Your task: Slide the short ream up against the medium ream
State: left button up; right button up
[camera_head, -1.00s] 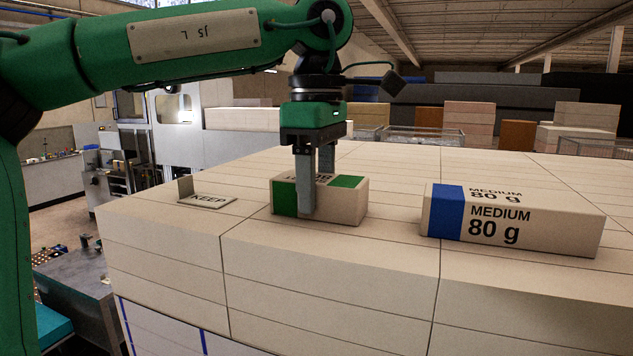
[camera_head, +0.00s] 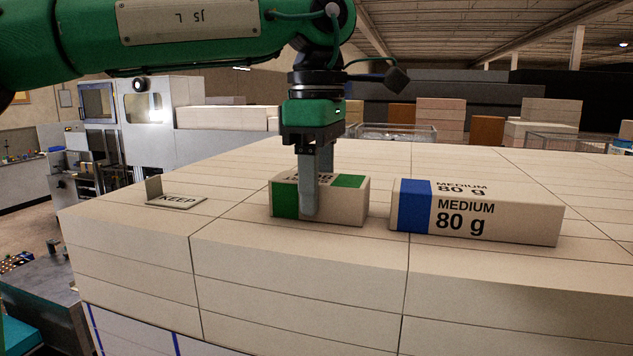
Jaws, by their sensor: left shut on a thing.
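The short ream (camera_head: 347,206) is a cream block with green bands, lying flat on the stack top. My left gripper (camera_head: 316,208) comes down from above and is shut on it, with one finger against its near face; the far finger is mostly hidden. The medium ream (camera_head: 505,222), cream with a blue band and "MEDIUM 80 g" print, lies to the right of the short ream. A narrow gap separates the two. My right gripper is not in view.
The stack top (camera_head: 290,262) is a wide, flat layer of cream blocks with seams. A small KEEP sign (camera_head: 177,201) with an upright tab stands at the left. Further stacks (camera_head: 440,117) and a wire crate (camera_head: 397,132) are behind.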

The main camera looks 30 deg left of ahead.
pick_arm(q)
jog(key=shift+w+d, duration=0.15)
jog(key=shift+d, duration=0.55)
jog(key=shift+w+d, duration=0.15)
jog(key=shift+d, duration=0.55)
jog(key=o, duration=1.3)
jog(key=shift+r, duration=0.1)
